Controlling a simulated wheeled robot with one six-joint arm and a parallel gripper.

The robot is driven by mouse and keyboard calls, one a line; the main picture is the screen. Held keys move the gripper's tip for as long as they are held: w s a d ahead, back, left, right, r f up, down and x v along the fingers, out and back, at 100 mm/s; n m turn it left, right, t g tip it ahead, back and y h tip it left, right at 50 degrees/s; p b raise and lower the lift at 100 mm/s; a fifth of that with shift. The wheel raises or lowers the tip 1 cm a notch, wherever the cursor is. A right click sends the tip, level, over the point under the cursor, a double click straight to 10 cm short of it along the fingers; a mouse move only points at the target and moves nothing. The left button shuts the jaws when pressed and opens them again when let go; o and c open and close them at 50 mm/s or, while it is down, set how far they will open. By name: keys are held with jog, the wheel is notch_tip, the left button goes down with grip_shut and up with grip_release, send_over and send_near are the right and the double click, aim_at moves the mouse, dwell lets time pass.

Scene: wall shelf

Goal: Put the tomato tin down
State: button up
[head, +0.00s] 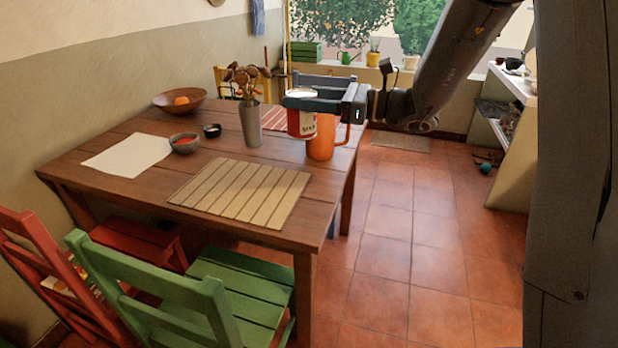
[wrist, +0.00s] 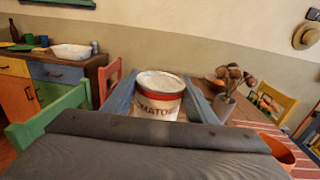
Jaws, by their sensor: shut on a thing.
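The tomato tin (head: 302,122) is red and white, and my gripper (head: 308,100) is shut on it near the right end of the wooden table (head: 130,127). In the wrist view the tin (wrist: 158,98) is upright between the two fingers, its label partly hidden below.
A slatted mat (head: 240,191) lies at the front, with a grey vase of dried flowers (head: 250,124) left of the tin. Chairs surround the table.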

jog(key=shift+n+g, duration=0.6)
jog(key=shift+g, duration=0.3)
jog(key=shift+s+d+f+b, duration=0.2)
jog(key=shift+s+f+b, duration=0.55)
jog(key=shift+f, duration=3)
jog(key=shift+s+d+f+b, duration=0.3)
jog(key=shift+s+f, duration=0.8)
jog(key=shift+f, duration=2.7)
jog(key=shift+s+d+f+b, duration=0.15)
jog(key=shift+s+f+b, duration=0.6)
jog(key=shift+f, duration=3)
jog(key=shift+s, duration=0.15)
jog(key=o, duration=1.4)
jog(key=shift+f, duration=0.1)
